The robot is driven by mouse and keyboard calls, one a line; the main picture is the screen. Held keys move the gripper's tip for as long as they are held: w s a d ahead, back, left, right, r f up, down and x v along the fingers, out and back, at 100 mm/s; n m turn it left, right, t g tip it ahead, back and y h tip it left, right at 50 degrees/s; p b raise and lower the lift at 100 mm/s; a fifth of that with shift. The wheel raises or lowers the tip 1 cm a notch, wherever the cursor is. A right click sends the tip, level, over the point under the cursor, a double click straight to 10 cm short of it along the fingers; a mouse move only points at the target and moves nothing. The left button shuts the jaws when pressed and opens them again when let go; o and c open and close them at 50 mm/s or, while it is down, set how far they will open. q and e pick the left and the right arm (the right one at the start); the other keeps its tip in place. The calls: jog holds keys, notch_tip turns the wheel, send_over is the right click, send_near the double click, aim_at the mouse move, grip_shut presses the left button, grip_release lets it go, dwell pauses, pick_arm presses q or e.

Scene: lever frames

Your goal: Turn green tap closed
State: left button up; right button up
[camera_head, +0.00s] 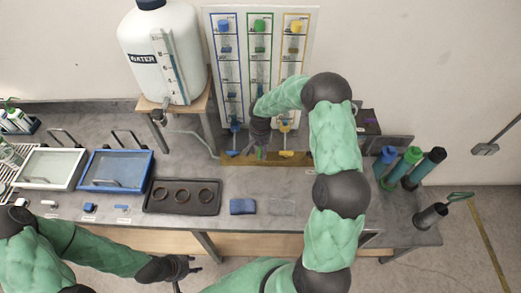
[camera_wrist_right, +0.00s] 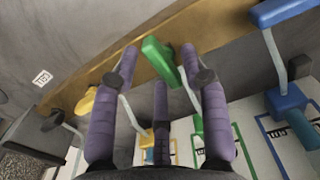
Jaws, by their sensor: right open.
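The green tap's handle (camera_wrist_right: 160,58) is a green lever in the right wrist view, on a thin pale stem in front of the wooden strip. My right gripper (camera_wrist_right: 160,54) is open, with its purple fingers spread on both sides of the green handle; I cannot tell whether they touch it. In the head view, my right gripper (camera_head: 260,138) is at the foot of the green column of the panel (camera_head: 260,82) and hides most of the tap. My left gripper (camera_head: 185,268) is low in the head view, in front of the counter, away from the taps; its finger opening is unclear.
The blue tap handle (camera_head: 232,153) and yellow tap handle (camera_head: 287,153) flank the green one closely. A water tank (camera_head: 165,60) on a wooden stand is at the left. A dark tray (camera_head: 183,207) and blue sponge (camera_head: 243,206) lie on the counter. Colored cylinders (camera_head: 407,166) stand at the right.

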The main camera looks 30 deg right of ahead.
grip_shut()
